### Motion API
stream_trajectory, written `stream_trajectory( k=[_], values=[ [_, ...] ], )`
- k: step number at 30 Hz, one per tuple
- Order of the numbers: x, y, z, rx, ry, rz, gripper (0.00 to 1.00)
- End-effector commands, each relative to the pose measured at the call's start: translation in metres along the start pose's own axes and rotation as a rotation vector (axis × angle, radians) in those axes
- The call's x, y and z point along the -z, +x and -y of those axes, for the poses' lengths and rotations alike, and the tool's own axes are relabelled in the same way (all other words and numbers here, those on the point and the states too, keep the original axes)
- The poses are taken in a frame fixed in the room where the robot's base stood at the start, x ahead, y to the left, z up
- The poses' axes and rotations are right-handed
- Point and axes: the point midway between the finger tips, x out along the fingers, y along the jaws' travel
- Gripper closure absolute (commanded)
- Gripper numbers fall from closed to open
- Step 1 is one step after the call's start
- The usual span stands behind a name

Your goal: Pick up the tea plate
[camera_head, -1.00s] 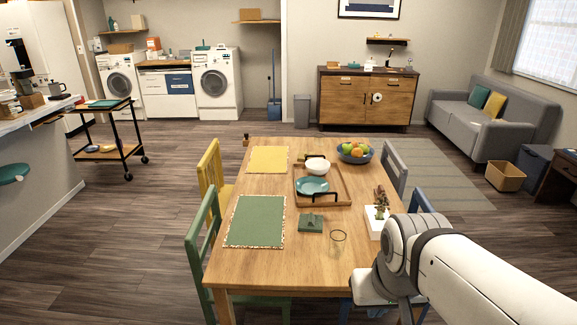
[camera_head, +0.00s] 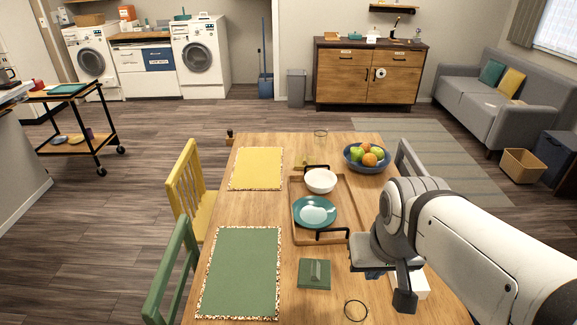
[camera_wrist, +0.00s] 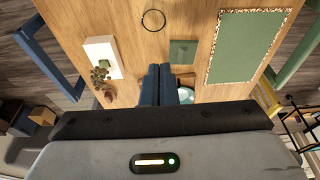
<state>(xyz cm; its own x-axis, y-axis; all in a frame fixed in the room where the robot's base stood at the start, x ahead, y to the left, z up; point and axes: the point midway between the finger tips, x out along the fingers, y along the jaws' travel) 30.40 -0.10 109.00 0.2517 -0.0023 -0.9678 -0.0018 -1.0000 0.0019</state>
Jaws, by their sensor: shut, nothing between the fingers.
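A teal plate (camera_head: 315,212), likely the tea plate, lies on a wooden tray (camera_head: 335,240) on the dining table, in front of a white bowl (camera_head: 320,181). In the wrist view only a teal sliver of the plate (camera_wrist: 187,95) shows behind my fingers. My gripper (camera_wrist: 167,68) is shut and empty, above the table and apart from the plate. In the head view my gripper (camera_head: 374,274) is right of and nearer than the plate, partly hidden by my arm.
The table (camera_head: 250,208) holds a green placemat (camera_head: 242,272), a yellow placemat (camera_head: 257,168), a green holder (camera_head: 314,274), a clear glass (camera_head: 355,310), a fruit bowl (camera_head: 366,158) and a white planter (camera_wrist: 102,56). Chairs stand along its sides.

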Motion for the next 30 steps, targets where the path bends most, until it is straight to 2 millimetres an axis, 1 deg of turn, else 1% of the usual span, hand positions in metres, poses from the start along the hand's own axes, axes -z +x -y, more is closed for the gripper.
stream_trajectory(
  k=[12, 14, 17, 18, 20, 23, 24, 26, 27, 29, 30],
  values=[
    [0.0, 0.0, 0.0, 0.0, -0.001, 0.0, 1.0],
    [0.004, 0.001, 0.001, 0.002, -0.01, 0.002, 1.0],
    [0.021, 0.004, 0.002, 0.013, -0.051, 0.009, 1.0],
    [0.032, 0.005, 0.0, 0.019, -0.078, 0.013, 1.0],
    [0.053, 0.009, 0.003, 0.033, -0.134, 0.02, 1.0],
    [0.097, 0.021, 0.013, 0.065, -0.254, 0.033, 1.0],
    [0.116, 0.026, 0.018, 0.08, -0.307, 0.037, 1.0],
    [0.143, 0.037, 0.025, 0.103, -0.387, 0.042, 1.0],
    [0.161, 0.044, 0.03, 0.119, -0.439, 0.045, 1.0],
    [0.188, 0.058, 0.038, 0.142, -0.519, 0.046, 1.0],
    [0.205, 0.068, 0.044, 0.159, -0.571, 0.045, 1.0]
  ],
)
